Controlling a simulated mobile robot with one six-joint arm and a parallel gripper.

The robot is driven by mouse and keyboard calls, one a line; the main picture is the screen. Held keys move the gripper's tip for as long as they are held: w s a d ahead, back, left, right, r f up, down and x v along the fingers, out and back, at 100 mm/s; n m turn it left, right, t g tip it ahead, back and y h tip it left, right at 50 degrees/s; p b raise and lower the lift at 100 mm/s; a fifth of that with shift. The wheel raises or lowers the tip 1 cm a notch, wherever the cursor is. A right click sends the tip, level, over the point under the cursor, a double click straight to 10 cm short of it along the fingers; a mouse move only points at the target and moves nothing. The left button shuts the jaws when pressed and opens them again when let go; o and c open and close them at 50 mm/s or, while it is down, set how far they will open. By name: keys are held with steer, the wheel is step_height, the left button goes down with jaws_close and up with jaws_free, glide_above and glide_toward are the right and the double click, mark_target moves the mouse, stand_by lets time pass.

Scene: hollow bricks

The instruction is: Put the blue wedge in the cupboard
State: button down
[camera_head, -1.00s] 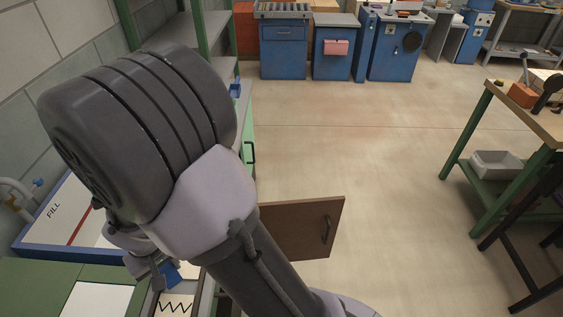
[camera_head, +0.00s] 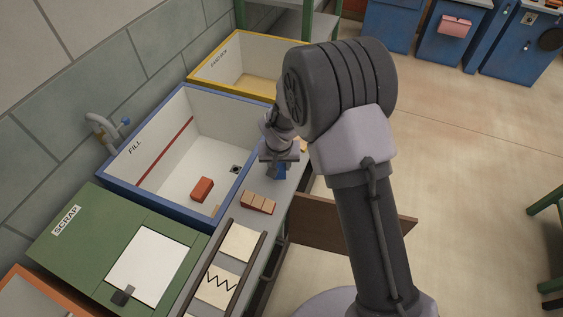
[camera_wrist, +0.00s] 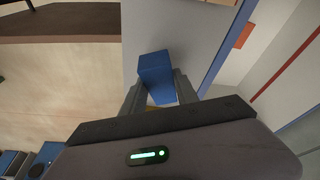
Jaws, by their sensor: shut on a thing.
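The blue wedge (camera_head: 281,172) is held between the fingers of my gripper (camera_head: 279,158), over the grey counter strip beside the blue-rimmed basin. In the wrist view the wedge (camera_wrist: 155,72) sits between both fingertips of my gripper (camera_wrist: 158,90), with the counter behind it. I cannot tell its exact height above the counter. A brown cupboard door (camera_head: 335,222) stands swung open from the counter's front, to the right of and below my gripper. The inside of the cupboard is hidden from the head view.
The blue-rimmed basin marked FILL (camera_head: 160,180) holds a red brick (camera_head: 202,189). A yellow-rimmed basin (camera_head: 215,73) lies beyond. A tan-and-red block (camera_head: 258,203) and a zigzag card (camera_head: 218,287) lie on the counter (camera_head: 285,205). A green SCRAP box (camera_head: 85,240) stands left.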

mark_target(279, 167)
steer(key=shift+w+f, duration=0.2)
steer(key=shift+w, duration=0.55)
steer(key=shift+w+f, duration=0.2)
steer(key=shift+f, duration=0.1)
steer(key=shift+f+b, duration=0.8)
steer(key=shift+f, duration=0.55)
steer(key=shift+f, duration=0.2)
steer(key=c, duration=0.9)
jaws_free()
